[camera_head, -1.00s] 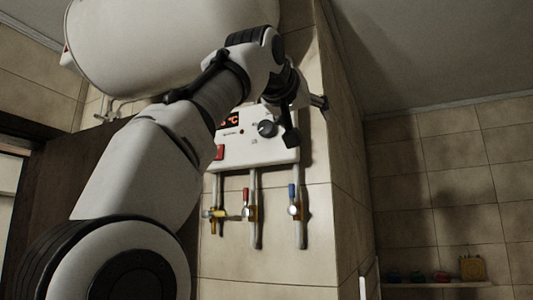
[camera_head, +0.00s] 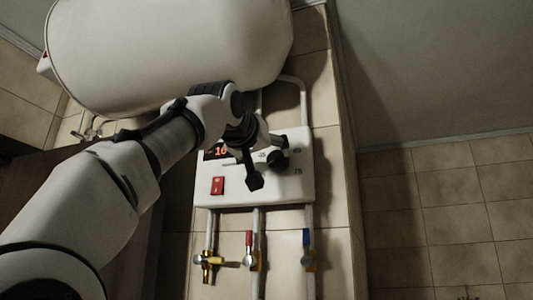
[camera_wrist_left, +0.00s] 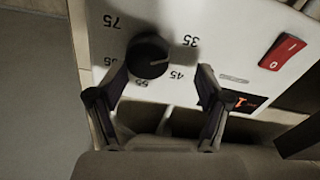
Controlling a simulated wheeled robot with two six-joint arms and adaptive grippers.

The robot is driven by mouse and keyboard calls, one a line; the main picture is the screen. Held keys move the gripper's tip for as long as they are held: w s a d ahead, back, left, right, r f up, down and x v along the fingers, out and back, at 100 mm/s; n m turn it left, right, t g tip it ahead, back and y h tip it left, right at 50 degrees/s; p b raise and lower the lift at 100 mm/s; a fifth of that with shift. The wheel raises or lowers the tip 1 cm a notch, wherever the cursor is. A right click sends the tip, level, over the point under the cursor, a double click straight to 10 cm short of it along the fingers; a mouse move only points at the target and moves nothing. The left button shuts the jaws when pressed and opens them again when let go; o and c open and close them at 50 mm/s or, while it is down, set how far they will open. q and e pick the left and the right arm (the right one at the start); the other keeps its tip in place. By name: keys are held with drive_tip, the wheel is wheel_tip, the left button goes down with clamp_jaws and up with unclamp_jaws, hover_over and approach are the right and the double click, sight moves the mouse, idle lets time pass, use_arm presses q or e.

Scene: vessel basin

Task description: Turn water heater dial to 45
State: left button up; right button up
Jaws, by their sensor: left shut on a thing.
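The black water heater dial (camera_head: 279,160) is on the white control panel (camera_head: 300,188). In the left wrist view, the dial (camera_wrist_left: 148,55) has 35, 45, 55 and 75 printed around it. A small pale mark on its face lies on the lower right side, roughly toward 45; the exact setting is hard to read. My right gripper is out of view.
The panel has a lit red display (camera_head: 219,153), partly hidden by my arm, and a red switch (camera_head: 218,186). Below are pipes with red (camera_head: 249,238) and blue (camera_head: 306,237) valve handles. The white tank (camera_head: 170,50) hangs above. A wall corner is close on the right.

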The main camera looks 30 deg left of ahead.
use_arm(q)
drive_tip(key=shift+w+d+f, duration=0.1)
drive_tip(key=shift+w+d, duration=0.15)
drive_tip(key=shift+d, duration=0.25)
drive_tip(key=shift+w+d, duration=0.25)
drive_tip(key=shift+d, duration=0.25)
drive_tip(key=c, duration=0.8)
drive_tip(key=shift+s+a, duration=0.3)
drive_tip(key=shift+a, duration=0.55)
clamp_jaws()
drive_tip(key=shift+a+f, duration=0.1)
drive_tip(key=shift+a, duration=0.2)
drive_tip(key=shift+d, duration=0.3)
drive_tip(key=shift+a, duration=0.1)
